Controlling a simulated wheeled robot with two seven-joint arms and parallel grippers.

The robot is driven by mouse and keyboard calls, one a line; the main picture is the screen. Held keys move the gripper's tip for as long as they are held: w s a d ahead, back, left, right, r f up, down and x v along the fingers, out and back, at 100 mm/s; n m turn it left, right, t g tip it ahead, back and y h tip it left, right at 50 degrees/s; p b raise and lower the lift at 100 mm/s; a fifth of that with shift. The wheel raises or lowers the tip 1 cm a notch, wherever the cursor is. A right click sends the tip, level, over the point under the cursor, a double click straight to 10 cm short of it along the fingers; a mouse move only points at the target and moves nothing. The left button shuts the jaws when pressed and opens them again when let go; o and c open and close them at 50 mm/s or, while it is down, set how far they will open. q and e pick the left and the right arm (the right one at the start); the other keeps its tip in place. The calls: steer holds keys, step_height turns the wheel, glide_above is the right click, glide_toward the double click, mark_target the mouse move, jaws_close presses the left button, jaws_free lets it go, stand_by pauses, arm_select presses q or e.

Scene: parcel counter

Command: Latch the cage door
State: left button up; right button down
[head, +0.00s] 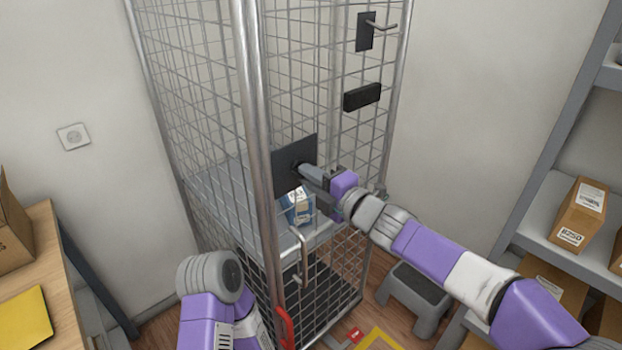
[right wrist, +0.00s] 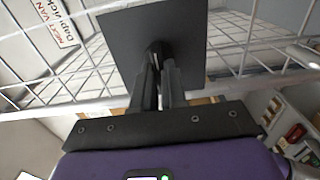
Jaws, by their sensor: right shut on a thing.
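The wire-mesh cage (head: 258,130) stands in the middle of the head view. A dark square plate (head: 287,160) is fixed on its mesh beside the front post. A handle (head: 307,171) sticks out from this plate. My right gripper (head: 327,179) is shut on the handle. In the right wrist view the fingers (right wrist: 158,85) close around the dark handle in front of the plate (right wrist: 190,40). A steel bar (head: 303,262) and a red lever (head: 286,328) show lower on the cage front. I cannot tell whether the door is latched. My left gripper is out of view.
A second lever on a dark plate (head: 366,32) and a black block (head: 362,97) are on the mesh higher up. A blue box (head: 297,206) is inside the cage. A grey step stool (head: 413,297) stands below my right arm. Shelves with boxes (head: 580,213) are at right.

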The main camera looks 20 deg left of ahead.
stand_by(0.3)
steer(key=c, duration=1.2)
jaws_free()
steer(key=shift+p+v, duration=0.45)
steer(key=shift+v, duration=3.35)
